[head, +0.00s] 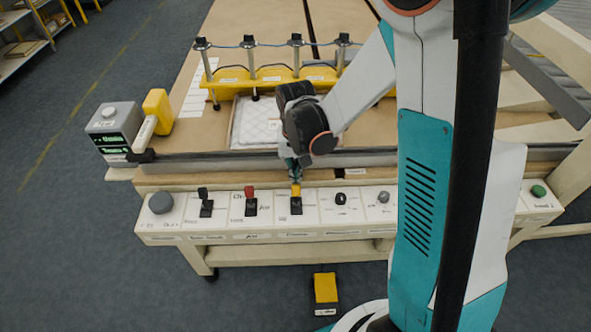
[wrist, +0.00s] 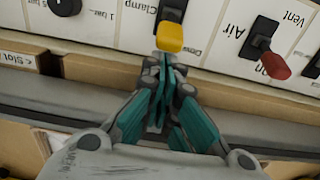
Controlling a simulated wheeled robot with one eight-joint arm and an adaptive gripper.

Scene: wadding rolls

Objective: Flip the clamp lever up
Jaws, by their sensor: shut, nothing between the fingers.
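The clamp lever has a yellow tip (head: 296,190) on a black stem, and stands on the sloped control panel (head: 322,196). In the wrist view its yellow tip (wrist: 169,36) is at the top centre, beside printed labels reading "Clamp" and "Down". My gripper (head: 293,172) is shut and empty, just behind the yellow tip on the table side. In the wrist view my gripper's fingertips (wrist: 165,66) are together right below the tip. I cannot tell whether they touch it.
A red-tipped lever (head: 250,191) marked "Air" and a black lever (head: 204,195) stand left of the clamp lever. A black knob (head: 340,199) is to its right. A yellow clamp bar (head: 225,84) and a white quilted pad (head: 260,125) are on the table behind.

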